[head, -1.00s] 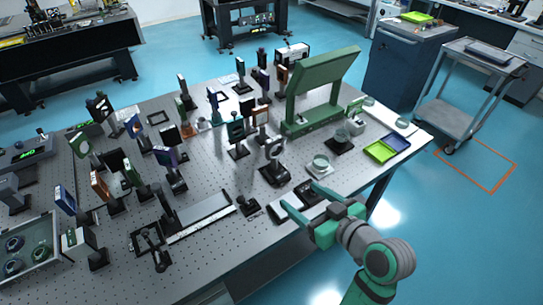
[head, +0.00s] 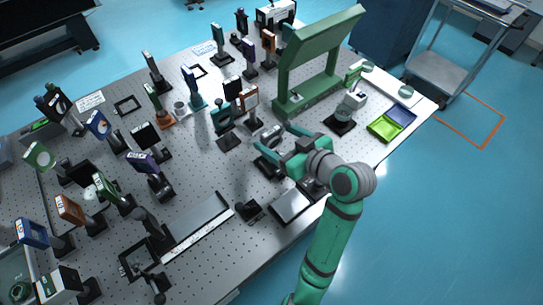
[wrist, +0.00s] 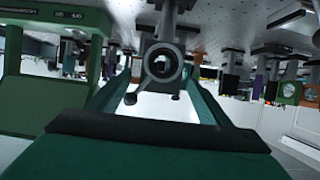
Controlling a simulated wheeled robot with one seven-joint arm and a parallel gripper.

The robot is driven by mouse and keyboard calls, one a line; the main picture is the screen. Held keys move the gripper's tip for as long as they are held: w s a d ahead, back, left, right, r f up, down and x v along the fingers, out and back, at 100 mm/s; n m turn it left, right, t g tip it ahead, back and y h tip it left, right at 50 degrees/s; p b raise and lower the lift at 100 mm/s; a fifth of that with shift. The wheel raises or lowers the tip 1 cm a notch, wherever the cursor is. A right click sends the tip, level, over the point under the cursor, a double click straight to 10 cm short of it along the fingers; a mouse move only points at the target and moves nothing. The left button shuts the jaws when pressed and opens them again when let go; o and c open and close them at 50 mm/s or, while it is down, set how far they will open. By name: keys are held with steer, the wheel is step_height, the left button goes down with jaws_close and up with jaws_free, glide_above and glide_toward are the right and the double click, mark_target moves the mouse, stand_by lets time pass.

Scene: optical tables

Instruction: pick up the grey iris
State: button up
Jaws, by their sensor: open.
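The grey iris (wrist: 150,66) is a dark ring with a round opening and a small lever, on a post. In the wrist view, which looks upside down, it stands between and ahead of my two green fingers. In the head view the iris (head: 271,134) is partly hidden by my gripper (head: 274,139). My gripper is open, with its fingertips on either side of the iris or just short of it; I cannot tell whether they touch it. Nothing is held.
A large green frame (head: 310,62) stands close behind and right of my gripper. Several mounted optics crowd the left, including an orange-framed one (head: 250,98) near the iris. A green and blue tray (head: 383,127) lies right. A flat grey block (head: 291,207) lies in front.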

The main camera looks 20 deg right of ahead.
steer(key=x, duration=0.6)
steer(key=shift+f, duration=0.2)
steer(key=c, duration=1.8)
jaws_close()
steer(key=shift+r, duration=0.1)
